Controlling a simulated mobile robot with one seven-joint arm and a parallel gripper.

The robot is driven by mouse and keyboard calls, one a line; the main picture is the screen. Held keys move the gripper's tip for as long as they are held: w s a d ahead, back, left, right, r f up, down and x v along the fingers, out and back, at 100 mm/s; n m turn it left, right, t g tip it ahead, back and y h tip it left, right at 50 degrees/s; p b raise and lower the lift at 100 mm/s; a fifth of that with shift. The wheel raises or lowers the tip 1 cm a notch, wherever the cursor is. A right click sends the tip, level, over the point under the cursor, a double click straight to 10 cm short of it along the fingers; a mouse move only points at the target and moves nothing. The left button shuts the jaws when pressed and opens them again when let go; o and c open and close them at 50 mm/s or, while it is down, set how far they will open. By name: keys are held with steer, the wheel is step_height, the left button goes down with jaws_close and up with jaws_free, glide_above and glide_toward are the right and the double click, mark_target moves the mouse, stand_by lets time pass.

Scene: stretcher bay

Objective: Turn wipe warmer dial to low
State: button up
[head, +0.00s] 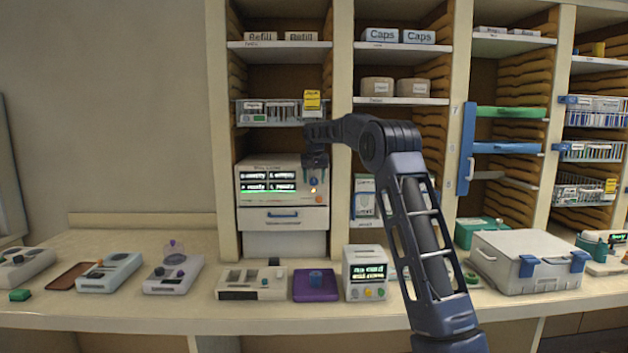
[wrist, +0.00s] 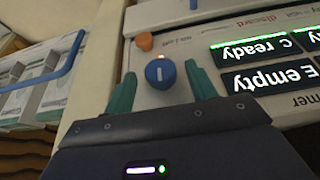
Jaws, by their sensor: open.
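The wipe warmer (head: 258,169) is a pale cabinet unit on the shelf above the counter. Its front has lit display windows, which also show in the wrist view (wrist: 262,50) reading "C ready" and "E empty". The blue dial (wrist: 160,73) has a white pointer line, nearly upright in the wrist view, with a small glowing mark at its edge. My gripper (wrist: 161,78) is open, its green fingers on either side of the dial with gaps showing. In the head view my gripper (head: 315,175) is at the warmer's right front, and the dial is hard to make out there.
An orange button (wrist: 144,41) sits close to the dial. A drawer with a blue handle (head: 283,214) is below the panel. A wire basket (head: 268,112) hangs above the warmer. Several devices and a purple tray (head: 316,296) stand on the counter below.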

steer(key=shift+w+f, duration=0.1)
steer(key=shift+f, duration=0.15)
steer(key=c, duration=1)
steer(key=shift+o, duration=0.2)
